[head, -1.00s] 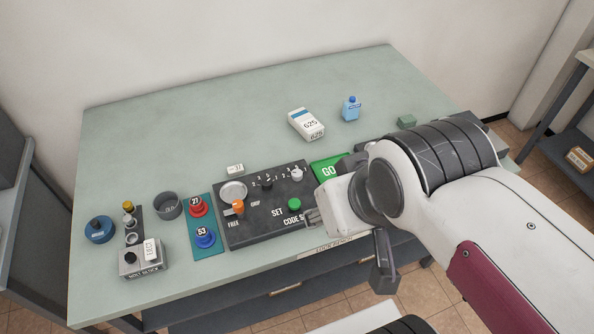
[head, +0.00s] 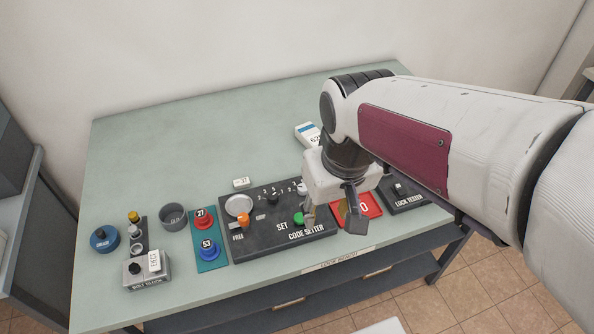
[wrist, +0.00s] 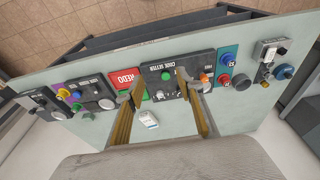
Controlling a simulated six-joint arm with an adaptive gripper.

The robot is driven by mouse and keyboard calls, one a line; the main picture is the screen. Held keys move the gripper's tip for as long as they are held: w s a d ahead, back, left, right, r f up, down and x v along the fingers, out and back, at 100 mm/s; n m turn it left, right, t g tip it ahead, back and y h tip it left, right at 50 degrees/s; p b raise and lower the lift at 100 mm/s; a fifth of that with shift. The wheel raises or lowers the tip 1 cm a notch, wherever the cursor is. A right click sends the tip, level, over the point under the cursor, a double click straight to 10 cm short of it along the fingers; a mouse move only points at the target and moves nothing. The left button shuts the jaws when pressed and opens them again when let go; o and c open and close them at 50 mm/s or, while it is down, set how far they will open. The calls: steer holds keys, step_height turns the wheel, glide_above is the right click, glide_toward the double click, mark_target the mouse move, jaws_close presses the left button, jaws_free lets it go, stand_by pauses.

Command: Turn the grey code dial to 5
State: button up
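The dark code setter panel (head: 262,238) lies on the bench and also shows in the wrist view (wrist: 150,84). A small pale grey knob (head: 302,189) stands at its back right corner beside printed numbers, partly beside my gripper. A darker knob (head: 273,196) with numbers around it sits left of it. Which number either points to is too small to read. My gripper (head: 331,212) hangs over the panel's right end, fingers apart and empty. In the wrist view its fingers (wrist: 160,84) spread on either side of the panel's pale knob (wrist: 161,96), clear of it.
The panel also has a green button (head: 299,218), an orange knob (head: 243,219) and a pale disc (head: 238,205). A red REDO plate (wrist: 125,77) lies beside it. Red (head: 204,220) and blue (head: 208,252) buttons stand left. A white box (wrist: 147,119) lies behind.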

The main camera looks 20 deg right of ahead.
steer(key=w+d+f+n+g, duration=0.2)
steer(key=w+f, duration=0.3)
steer(key=w, duration=0.3)
steer(key=n, duration=0.9)
glide_above(303, 187)
step_height(303, 187, down, 8)
steer(key=shift+s+r, duration=0.15)
steer(key=shift+w+r+n, duration=0.15)
steer(key=shift+w+n, duration=0.05)
steer(key=shift+n, duration=1.1)
steer(key=shift+f, duration=3.9)
